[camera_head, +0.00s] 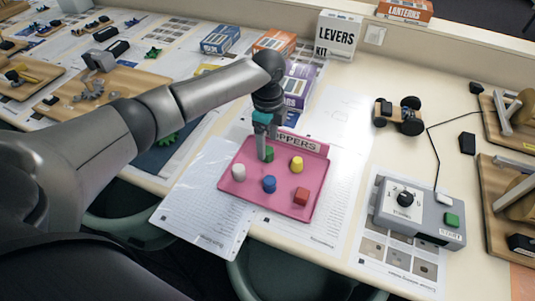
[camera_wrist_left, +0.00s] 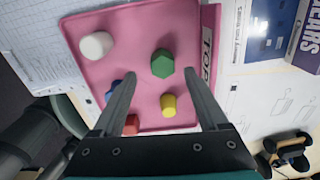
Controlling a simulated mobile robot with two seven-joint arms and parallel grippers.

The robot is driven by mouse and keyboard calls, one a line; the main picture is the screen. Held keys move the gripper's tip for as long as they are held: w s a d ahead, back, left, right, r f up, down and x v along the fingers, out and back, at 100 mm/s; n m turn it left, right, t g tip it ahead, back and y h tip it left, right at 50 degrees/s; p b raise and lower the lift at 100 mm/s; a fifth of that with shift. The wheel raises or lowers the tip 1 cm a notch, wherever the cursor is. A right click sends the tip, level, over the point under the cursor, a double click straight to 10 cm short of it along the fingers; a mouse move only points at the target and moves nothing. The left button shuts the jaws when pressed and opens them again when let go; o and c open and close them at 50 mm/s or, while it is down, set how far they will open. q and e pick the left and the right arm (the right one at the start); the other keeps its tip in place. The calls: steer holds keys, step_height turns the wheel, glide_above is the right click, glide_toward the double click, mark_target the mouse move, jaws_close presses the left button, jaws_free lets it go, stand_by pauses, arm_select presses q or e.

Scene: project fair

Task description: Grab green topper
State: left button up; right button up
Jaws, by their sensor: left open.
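The green topper (camera_head: 269,153) stands on the pink tray (camera_head: 232,188), near its back edge. In the left wrist view the green topper (camera_wrist_left: 163,63) sits beyond the fingertips, between the lines of the two fingers. My left gripper (camera_head: 264,151) is open and empty, just above the tray by the green topper, partly covering it in the head view. The wrist view shows its two spread fingers (camera_wrist_left: 158,78). White (camera_head: 238,172), yellow (camera_head: 296,164), blue (camera_head: 269,184) and red (camera_head: 301,196) toppers stand apart on the same tray. My right gripper is not in view.
A grey control box (camera_head: 420,213) with a dial and green button stands to the right. A small wheeled car (camera_head: 398,115) and a white Levers kit box (camera_head: 337,35) are behind. Papers lie under and around the tray. The table's front edge is close to the tray.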

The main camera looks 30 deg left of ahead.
mark_target(268, 150)
arm_select(q)
steer(key=f, duration=0.4)
steer(key=shift+w+f+b, duration=0.2)
steer(key=shift+f+b, duration=0.1)
jaws_close()
stand_by(0.3)
